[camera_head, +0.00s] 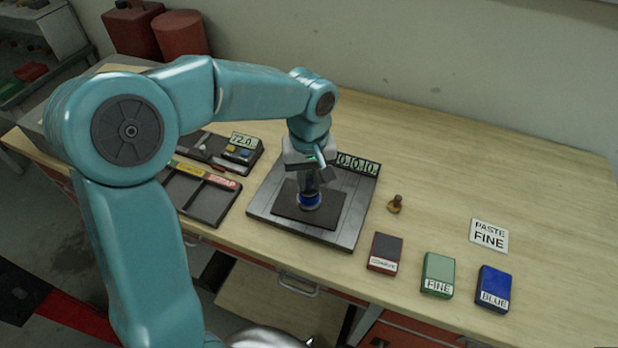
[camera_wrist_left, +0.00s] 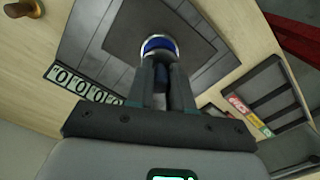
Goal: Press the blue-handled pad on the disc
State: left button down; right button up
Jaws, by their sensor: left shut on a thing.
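My left gripper (camera_head: 309,186) points down over the dark square mat (camera_head: 289,208) on the grey slatted plate. It is shut on the blue-handled pad (camera_head: 310,202), whose blue round lower part shows below the fingers. In the left wrist view the fingers (camera_wrist_left: 163,66) close around the blue handle, and the pad (camera_wrist_left: 158,44) shows a blue ring with a pale rim at their tips. The pad looks upright at the mat's middle. A separate disc cannot be made out; the pad and fingers cover that spot. My right gripper is not in view.
The plate (camera_head: 345,230) has a numeric display (camera_head: 358,163) at its back. Red COARSE (camera_head: 384,252), green FINE (camera_head: 437,275) and blue BLUE (camera_head: 493,288) blocks stand right. A brown stamp-like knob (camera_head: 395,204) and PASTE FINE card (camera_head: 489,235) lie nearby. A divided tray (camera_head: 207,205) is left.

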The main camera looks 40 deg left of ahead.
pick_arm(q)
jog(key=shift+r+p, duration=1.55)
jog(key=shift+r, duration=0.85)
jog(key=shift+f, duration=0.2)
